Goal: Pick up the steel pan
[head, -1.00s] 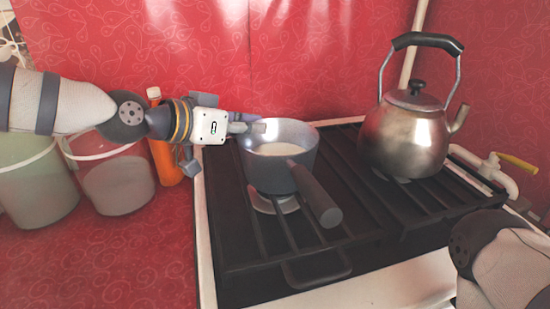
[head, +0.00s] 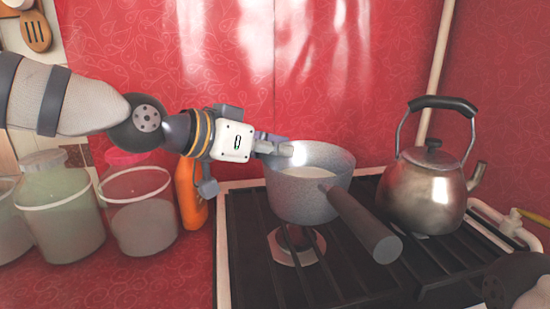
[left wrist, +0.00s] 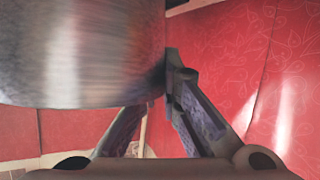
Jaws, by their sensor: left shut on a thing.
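The steel pan (head: 303,202) is grey, with a dark handle (head: 362,223) pointing toward the lower right and something pale inside. It hangs above the left burner (head: 293,247) of the stove, with a gap below it. My left gripper (head: 286,151) is shut on the pan's rim at its far left side. In the left wrist view the pan wall (left wrist: 80,55) fills the upper left, between the fingers (left wrist: 165,85). The finger on the inner side is partly hidden by the pan. My right gripper is out of view; only part of that arm shows at the lower right.
A steel kettle (head: 424,195) stands on the right of the stove (head: 350,287), close to the pan's handle. An orange bottle (head: 187,195) and several clear jars (head: 143,225) stand left of the stove. A pipe with a yellow-handled valve (head: 530,215) is at the right.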

